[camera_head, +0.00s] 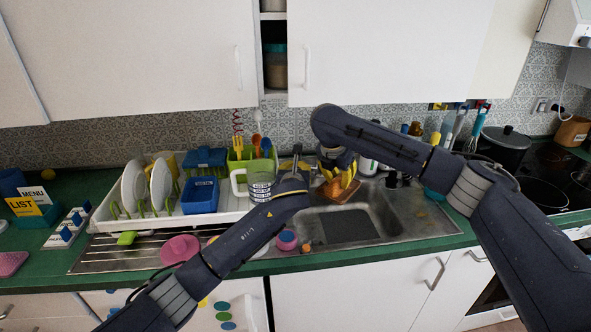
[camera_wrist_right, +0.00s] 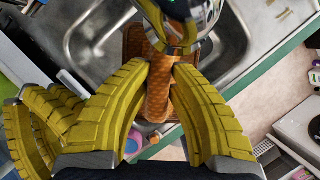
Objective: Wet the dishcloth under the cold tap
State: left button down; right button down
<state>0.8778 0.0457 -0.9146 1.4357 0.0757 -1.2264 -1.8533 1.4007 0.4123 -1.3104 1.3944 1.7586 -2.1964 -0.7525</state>
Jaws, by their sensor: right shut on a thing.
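The orange-brown dishcloth (camera_wrist_right: 157,96) hangs between the yellow fingers of my right gripper (camera_wrist_right: 174,64), which is shut on it. In the head view the cloth (camera_head: 336,193) shows below my right gripper (camera_head: 345,178), over the sink (camera_head: 397,215). A shiny metal tap part (camera_wrist_right: 190,42) stands right at the cloth's upper end in the wrist view; I cannot tell whether they touch. No water is clearly seen. My left arm reaches to the sink's left side; its fingers are largely hidden in the head view. Further yellow fingers show at the wrist view's left edge.
A pink pot (camera_head: 287,239) sits at the sink's front edge. A black pot (camera_head: 503,149) stands right.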

aim_at(339, 201)
dwell(0.5)
jog(key=shift+s+a, duration=0.35)
jog(key=shift+s, duration=0.95)
jog(key=shift+s+a, duration=0.4)
jog(key=shift+s, duration=0.85)
jog(key=shift+s+a, duration=0.35)
jog(key=shift+s, duration=0.95)
jog(key=shift+r, duration=0.15)
jog(key=s+a+r, duration=0.1)
jog(key=s+r, duration=0.2)
jog(key=s, duration=0.1)
jog(key=shift+s+a+r, duration=0.15)
jog(key=shift+s+r, duration=0.25)
